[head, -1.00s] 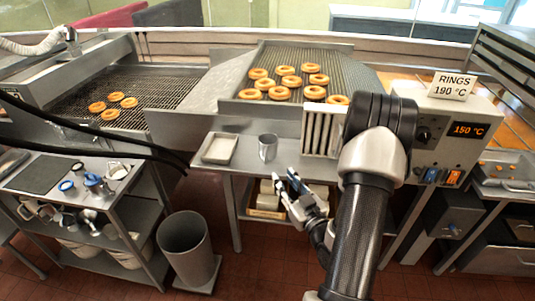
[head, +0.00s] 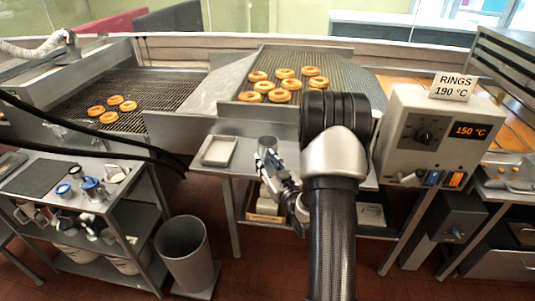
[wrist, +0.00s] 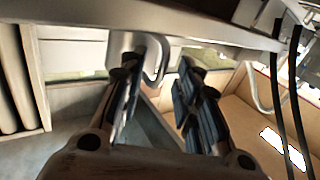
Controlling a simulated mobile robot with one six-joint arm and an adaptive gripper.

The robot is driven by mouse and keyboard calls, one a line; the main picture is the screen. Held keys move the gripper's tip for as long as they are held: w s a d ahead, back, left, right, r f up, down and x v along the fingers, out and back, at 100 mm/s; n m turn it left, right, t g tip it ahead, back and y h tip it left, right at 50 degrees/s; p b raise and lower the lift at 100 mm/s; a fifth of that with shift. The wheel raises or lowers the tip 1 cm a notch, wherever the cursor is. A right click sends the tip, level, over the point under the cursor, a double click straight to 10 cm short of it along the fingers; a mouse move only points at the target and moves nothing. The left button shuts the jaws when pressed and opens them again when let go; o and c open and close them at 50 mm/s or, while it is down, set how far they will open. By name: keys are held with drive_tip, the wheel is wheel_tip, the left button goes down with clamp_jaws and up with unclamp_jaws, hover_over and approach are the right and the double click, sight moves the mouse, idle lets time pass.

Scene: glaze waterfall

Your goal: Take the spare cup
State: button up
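A plain grey metal cup (head: 268,142) stands upright on the small steel table (head: 228,172), right of a shallow tray. I take it for the spare cup. In the head view my gripper (head: 266,158) is right at the cup's near side and covers its lower part. I cannot tell whether they touch. In the wrist view my gripper (wrist: 160,88) is open, with a clear gap between its dark finger pads. A curved silvery piece (wrist: 138,48) shows behind the left finger; I cannot tell if it is the cup.
The shallow tray (head: 219,150) is close on the left. Ring-loaded grates (head: 305,60) lie behind, and the control box (head: 435,135) stands right. A cart (head: 85,170) with several vessels and a grey bin (head: 185,250) are at left. A box (head: 265,208) sits under the table.

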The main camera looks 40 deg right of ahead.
drive_tip(key=shift+c, duration=0.5)
clamp_jaws()
